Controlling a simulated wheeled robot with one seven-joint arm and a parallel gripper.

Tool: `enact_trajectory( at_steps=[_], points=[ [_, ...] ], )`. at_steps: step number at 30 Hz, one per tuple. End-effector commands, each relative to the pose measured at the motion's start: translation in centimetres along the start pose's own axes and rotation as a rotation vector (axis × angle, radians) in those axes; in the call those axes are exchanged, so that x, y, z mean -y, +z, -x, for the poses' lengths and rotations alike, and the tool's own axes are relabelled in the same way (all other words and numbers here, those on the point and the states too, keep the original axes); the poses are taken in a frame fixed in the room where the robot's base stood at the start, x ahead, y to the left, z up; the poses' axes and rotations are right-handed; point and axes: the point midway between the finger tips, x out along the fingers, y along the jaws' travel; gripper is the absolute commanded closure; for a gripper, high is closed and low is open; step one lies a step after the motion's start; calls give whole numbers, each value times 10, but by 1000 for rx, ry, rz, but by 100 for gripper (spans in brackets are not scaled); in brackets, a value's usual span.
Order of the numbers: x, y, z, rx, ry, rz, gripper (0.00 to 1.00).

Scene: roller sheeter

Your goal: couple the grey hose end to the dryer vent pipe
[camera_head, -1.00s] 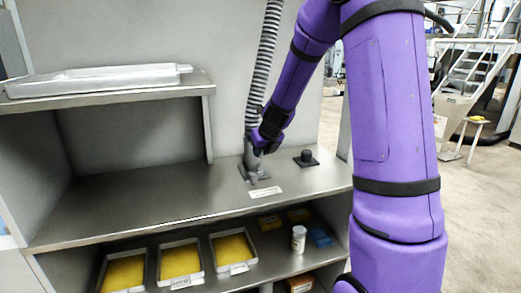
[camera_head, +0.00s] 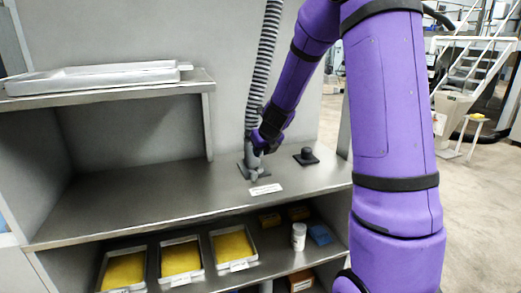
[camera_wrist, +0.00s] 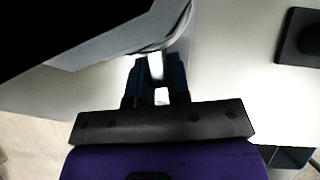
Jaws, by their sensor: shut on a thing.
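The grey ribbed hose (camera_head: 262,70) hangs down along the back wall in the head view. Its lower end reaches my gripper (camera_head: 262,143), which is shut on it just above the worktop. The grey vent pipe (camera_head: 252,162) stands on a square base plate on the worktop, directly below my gripper. I cannot tell whether the hose end touches or sits on the pipe, since my fingers cover the join. In the wrist view my gripper (camera_wrist: 158,75) has a bright, washed-out part between its fingers.
A black knob on a square base (camera_head: 306,156) stands right of the pipe, and also shows in the wrist view (camera_wrist: 302,38). A white label (camera_head: 265,189) lies in front. The worktop (camera_head: 150,195) is clear to the left. Yellow-filled trays (camera_head: 180,259) sit on the lower shelf.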

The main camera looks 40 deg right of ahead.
Motion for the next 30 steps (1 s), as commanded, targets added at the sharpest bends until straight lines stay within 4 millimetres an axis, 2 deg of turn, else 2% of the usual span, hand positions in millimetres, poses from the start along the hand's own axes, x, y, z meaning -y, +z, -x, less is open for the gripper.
enact_trajectory(
  at_steps=[29, 30],
  points=[
    [0, -4, -6, 1, -1, 0, 100],
    [0, -4, -6, 1, -1, 0, 79]
  ],
)
